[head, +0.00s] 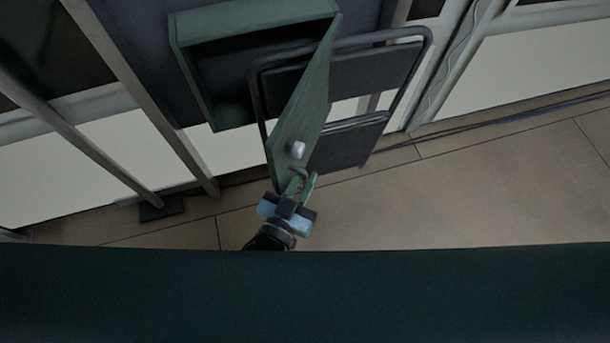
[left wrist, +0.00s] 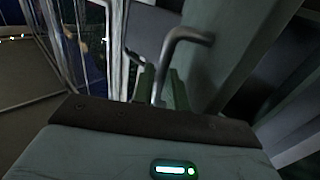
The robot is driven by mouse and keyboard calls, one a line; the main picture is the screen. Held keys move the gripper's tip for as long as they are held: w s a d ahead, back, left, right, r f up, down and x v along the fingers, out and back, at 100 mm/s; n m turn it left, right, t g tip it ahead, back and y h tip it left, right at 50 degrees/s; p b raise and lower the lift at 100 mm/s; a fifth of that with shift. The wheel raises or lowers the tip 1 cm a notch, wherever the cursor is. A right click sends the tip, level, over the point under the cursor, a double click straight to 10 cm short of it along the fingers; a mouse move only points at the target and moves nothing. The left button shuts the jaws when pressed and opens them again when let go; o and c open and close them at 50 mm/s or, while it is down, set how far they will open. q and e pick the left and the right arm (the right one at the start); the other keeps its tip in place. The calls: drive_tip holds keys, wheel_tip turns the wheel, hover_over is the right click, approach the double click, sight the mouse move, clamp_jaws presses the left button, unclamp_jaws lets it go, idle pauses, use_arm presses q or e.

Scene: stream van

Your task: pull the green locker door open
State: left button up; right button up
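The green locker (head: 222,17) is an open-fronted box at the top of the head view. Its green door (head: 302,105) stands swung well out from the locker's right side, with a pale round knob (head: 297,149) on its face. A grey bent handle (head: 300,172) is at the door's near end; it also shows in the left wrist view (left wrist: 187,36). My left gripper (head: 304,180) is at the handle, its green fingers spread. In the left wrist view the handle's end lies between the fingers (left wrist: 162,80); contact is unclear. My right gripper is out of view.
A dark folding chair (head: 375,72) stands close behind and right of the door. Metal posts (head: 150,95) stand to the left. A cable (head: 500,118) runs along the floor at right. The tan floor (head: 450,190) right of the gripper is clear. A dark green surface (head: 300,295) fills the bottom.

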use_arm(q)
drive_tip(key=v, duration=0.7)
drive_tip(key=shift+c, duration=0.2)
